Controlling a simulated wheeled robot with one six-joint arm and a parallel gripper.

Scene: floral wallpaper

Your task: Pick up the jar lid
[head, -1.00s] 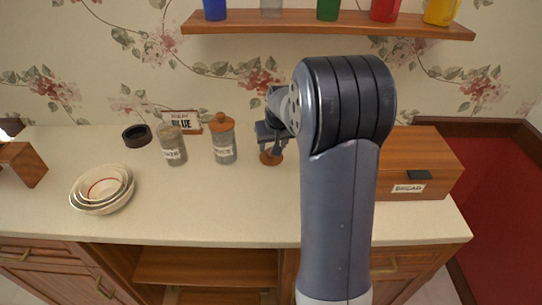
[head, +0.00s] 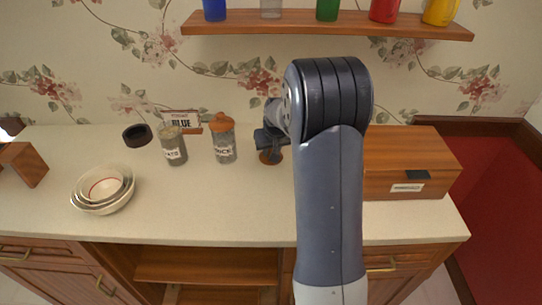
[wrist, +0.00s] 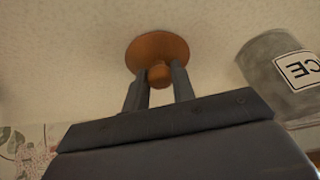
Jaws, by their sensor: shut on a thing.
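The jar lid is a round orange-brown wooden disc with a knob. In the wrist view the lid (wrist: 157,48) is just beyond my fingertips, its knob between them. My gripper (wrist: 159,82) is shut on that knob. In the head view the lid (head: 270,157) is at the counter, right of the jars, under my gripper (head: 271,144). I cannot tell whether it touches the counter. An open-topped grey jar (head: 173,147) stands to the left. A second grey jar (head: 223,146), with an orange lid on, stands between them; it also shows in the wrist view (wrist: 280,72).
Nested bowls (head: 103,190) sit at left on the counter (head: 200,205). A wooden bread box (head: 408,165) stands right, partly behind my arm. A shelf (head: 335,23) with colored cups hangs above.

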